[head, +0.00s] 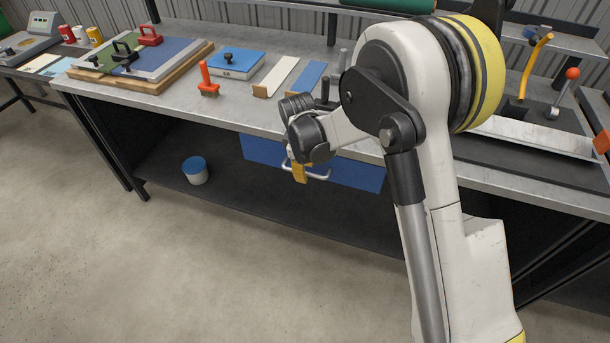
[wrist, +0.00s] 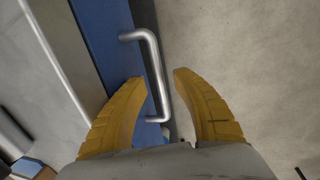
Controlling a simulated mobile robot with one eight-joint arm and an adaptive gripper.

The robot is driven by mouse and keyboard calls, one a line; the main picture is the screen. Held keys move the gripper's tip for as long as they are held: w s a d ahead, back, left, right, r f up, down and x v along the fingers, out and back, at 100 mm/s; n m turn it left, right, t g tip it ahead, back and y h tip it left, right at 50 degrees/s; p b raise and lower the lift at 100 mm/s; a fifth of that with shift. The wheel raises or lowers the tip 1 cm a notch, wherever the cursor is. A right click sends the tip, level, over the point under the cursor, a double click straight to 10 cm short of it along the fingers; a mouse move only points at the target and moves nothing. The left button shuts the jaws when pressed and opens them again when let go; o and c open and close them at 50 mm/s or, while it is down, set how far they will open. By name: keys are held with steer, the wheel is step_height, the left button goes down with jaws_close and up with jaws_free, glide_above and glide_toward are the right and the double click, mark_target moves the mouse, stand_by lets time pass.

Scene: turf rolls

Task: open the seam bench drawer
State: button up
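The seam bench drawer (head: 262,150) has a blue front under the bench top and looks closed. Its blue front also shows in the wrist view (wrist: 103,40). A silver bar handle (head: 319,177) sticks out from it, and the handle (wrist: 152,55) is close in the wrist view. My gripper (head: 299,177) is at the drawer front, at the left part of the handle in the head view. In the wrist view its yellow fingers (wrist: 160,77) are apart, with the handle bar showing between their tips. I see no finger pressing on the bar. My arm hides part of the drawer's right side.
The grey bench top (head: 230,112) above holds an orange-handled tool (head: 207,80), a blue block (head: 237,64) and several strips. A white bucket with a blue top (head: 195,171) stands on the dark lower shelf (head: 260,200). The floor in front (head: 200,270) is clear.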

steer(key=shift+f, duration=0.4)
steer(key=shift+w, duration=0.1)
jaws_close()
